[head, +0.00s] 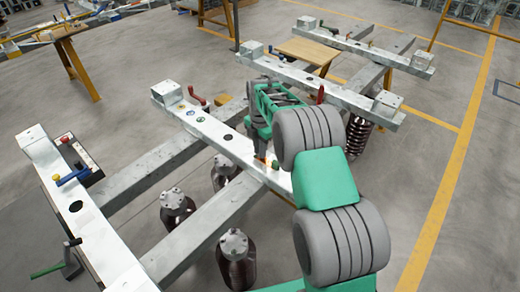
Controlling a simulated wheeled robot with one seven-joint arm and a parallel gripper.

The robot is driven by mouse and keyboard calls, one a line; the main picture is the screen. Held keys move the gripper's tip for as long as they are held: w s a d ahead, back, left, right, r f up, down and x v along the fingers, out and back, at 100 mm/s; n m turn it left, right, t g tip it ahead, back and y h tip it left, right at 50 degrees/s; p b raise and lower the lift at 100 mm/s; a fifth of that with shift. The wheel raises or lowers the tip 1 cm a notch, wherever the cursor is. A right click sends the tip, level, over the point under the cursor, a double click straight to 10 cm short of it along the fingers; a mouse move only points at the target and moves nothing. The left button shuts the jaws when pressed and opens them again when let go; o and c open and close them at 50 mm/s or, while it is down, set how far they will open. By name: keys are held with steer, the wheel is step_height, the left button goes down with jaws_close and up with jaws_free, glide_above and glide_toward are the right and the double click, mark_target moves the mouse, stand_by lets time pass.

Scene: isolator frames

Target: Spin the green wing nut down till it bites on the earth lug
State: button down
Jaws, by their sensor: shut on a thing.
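My gripper (261,156) points down at the near face of the middle pale rail (215,132), its tips low against the rail top. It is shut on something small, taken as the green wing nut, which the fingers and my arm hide. The earth lug cannot be made out under the gripper. A small green disc (200,119) lies on the same rail, farther left, apart from the gripper.
A red-handled lever (194,95) and another red handle (320,94) stand up nearby. A green-handled crank (60,264) is at lower left.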

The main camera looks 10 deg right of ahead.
steer(key=shift+m, duration=0.4)
